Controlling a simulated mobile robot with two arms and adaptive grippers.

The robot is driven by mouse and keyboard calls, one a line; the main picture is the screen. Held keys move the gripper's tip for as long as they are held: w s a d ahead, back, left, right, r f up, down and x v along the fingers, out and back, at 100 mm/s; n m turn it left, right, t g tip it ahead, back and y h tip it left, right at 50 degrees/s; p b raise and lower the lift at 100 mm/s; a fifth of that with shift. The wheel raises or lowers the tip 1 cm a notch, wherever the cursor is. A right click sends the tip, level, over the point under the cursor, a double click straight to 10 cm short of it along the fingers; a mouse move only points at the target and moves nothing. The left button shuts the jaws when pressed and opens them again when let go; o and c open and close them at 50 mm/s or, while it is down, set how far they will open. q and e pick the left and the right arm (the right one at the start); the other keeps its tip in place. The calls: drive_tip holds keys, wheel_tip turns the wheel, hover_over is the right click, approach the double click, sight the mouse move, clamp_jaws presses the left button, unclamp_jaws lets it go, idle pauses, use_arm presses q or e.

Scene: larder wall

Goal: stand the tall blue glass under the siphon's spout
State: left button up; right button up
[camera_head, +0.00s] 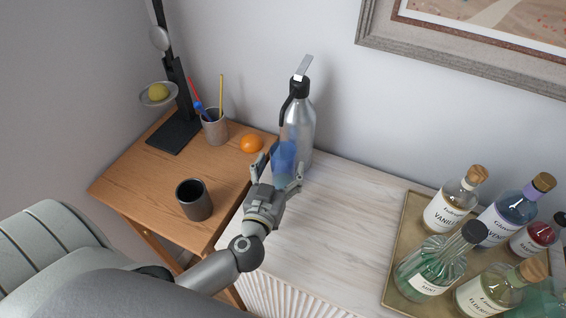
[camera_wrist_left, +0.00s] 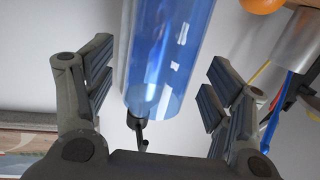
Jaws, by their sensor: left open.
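The tall blue glass (camera_head: 284,158) is in front of the siphon, on or just above the pale worktop; its base is hidden. The silver siphon (camera_head: 299,125) has a black head and a dark spout (camera_head: 287,104) pointing down above the glass. My left gripper (camera_head: 280,172) is open, with its fingers on either side of the glass. In the left wrist view the glass (camera_wrist_left: 165,50) lies between the spread fingers, with visible gaps on both sides. The dark spout tip (camera_wrist_left: 140,132) shows beyond it. My right gripper is not in view.
An orange (camera_head: 251,144), a pen cup (camera_head: 214,130) and a dark cup (camera_head: 194,204) stand on the wooden table to the left. A tray (camera_head: 399,255) of several bottles is on the right. The worktop between tray and gripper is clear.

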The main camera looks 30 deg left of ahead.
use_arm(q)
drive_tip(key=b+v, duration=0.1)
drive_tip(key=v, duration=0.8)
drive_tip(key=shift+s, duration=0.2)
